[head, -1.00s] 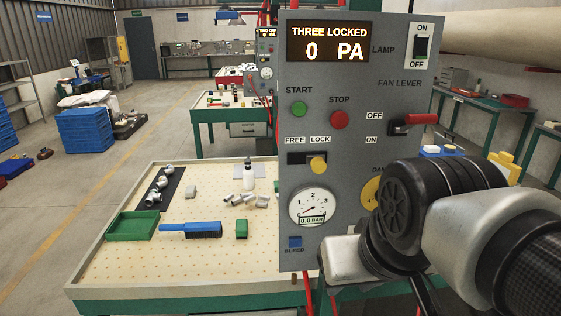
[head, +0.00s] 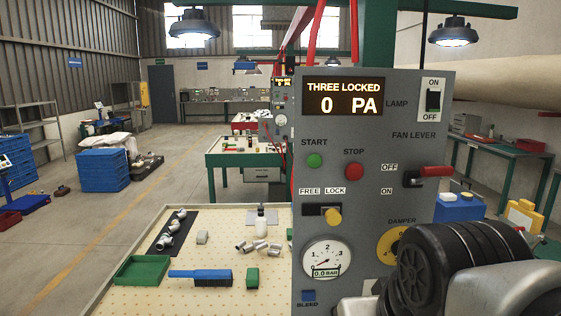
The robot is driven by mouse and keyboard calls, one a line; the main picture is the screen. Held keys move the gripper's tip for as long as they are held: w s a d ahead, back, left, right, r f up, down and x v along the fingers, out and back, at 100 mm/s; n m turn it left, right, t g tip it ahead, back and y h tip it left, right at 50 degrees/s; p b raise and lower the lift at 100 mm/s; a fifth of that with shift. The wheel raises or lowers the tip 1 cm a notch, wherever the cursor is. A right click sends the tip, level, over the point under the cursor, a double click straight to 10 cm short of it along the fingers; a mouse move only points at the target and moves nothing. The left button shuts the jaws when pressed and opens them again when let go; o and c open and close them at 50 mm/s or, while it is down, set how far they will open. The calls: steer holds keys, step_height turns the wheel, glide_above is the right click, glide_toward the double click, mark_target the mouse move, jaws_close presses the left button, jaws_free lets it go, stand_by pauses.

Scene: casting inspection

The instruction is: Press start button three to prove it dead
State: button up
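The grey control panel (head: 350,210) stands upright at centre right in the head view. Its display (head: 342,98) reads "THREE LOCKED 0 PA". The green start button (head: 314,160) sits under the label START, left of the red stop button (head: 354,171). The yellow-knobbed slider (head: 331,217) is at the right, LOCK end of its slot. The pressure gauge (head: 327,261) reads 0.0 bar. My arm covers the panel's lower right corner, including part of the yellow damper dial (head: 386,247). My gripper is not in view.
A work table (head: 140,300) at lower left holds a green tray (head: 142,270), a blue brush (head: 200,277) and grey castings. The red fan lever (head: 435,171) juts from the panel's right side. Open floor (head: 80,215) lies to the left.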

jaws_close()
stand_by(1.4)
